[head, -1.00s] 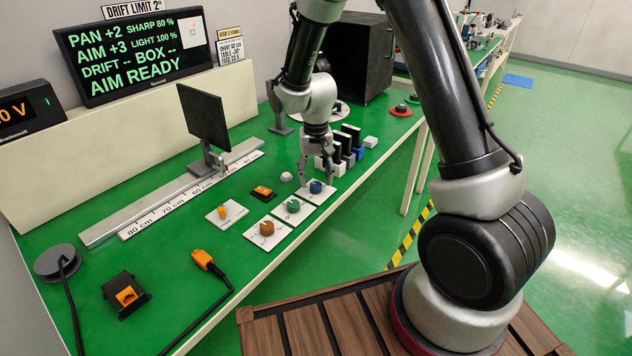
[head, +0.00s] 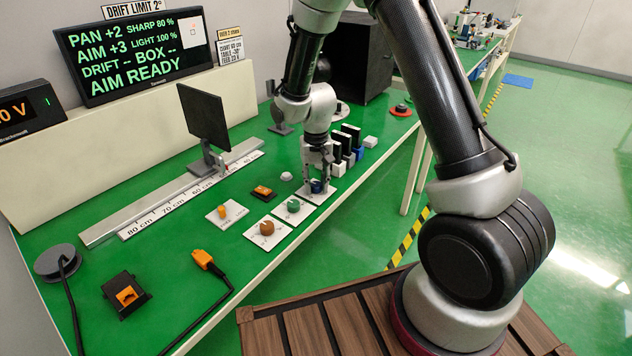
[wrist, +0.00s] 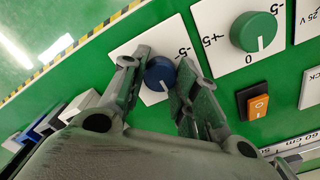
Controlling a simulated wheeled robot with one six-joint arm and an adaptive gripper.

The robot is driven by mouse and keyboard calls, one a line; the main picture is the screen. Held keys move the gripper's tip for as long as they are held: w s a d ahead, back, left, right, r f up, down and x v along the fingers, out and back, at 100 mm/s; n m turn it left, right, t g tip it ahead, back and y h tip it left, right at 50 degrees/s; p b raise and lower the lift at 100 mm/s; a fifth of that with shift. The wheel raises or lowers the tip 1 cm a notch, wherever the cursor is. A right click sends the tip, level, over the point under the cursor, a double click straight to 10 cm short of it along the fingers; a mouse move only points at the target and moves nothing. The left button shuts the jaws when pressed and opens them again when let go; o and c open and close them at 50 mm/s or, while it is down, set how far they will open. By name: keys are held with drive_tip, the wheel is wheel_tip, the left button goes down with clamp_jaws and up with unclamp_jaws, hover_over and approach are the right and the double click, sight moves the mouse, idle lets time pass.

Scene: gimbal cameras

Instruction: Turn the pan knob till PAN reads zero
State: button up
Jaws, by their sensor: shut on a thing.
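The blue knob (head: 317,187) stands on a white scale plate on the green bench; it also shows in the wrist view (wrist: 159,73). My gripper (head: 316,184) points down over it, its fingers shut on the knob's sides. In the wrist view my gripper (wrist: 158,70) has one finger on each side of the blue knob. The display (head: 135,53) reads PAN +2, AIM +3, DRIFT --, BOX --, AIM READY. I cannot read a name for the knob.
A green knob (head: 293,205) and a brown knob (head: 266,228) stand on plates nearby. An orange switch (head: 262,191) lies behind them. Dark upright blocks (head: 350,137) stand close right of my gripper. A black panel (head: 204,116) stands on the rail. The bench's front edge is close.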

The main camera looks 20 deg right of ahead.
drive_tip(key=shift+n, duration=0.3)
drive_tip(key=n, duration=0.3)
drive_tip(key=shift+n, duration=2.1)
drive_tip(key=o, duration=1)
drive_tip(key=shift+o, duration=0.2)
drive_tip(key=shift+r, duration=0.1)
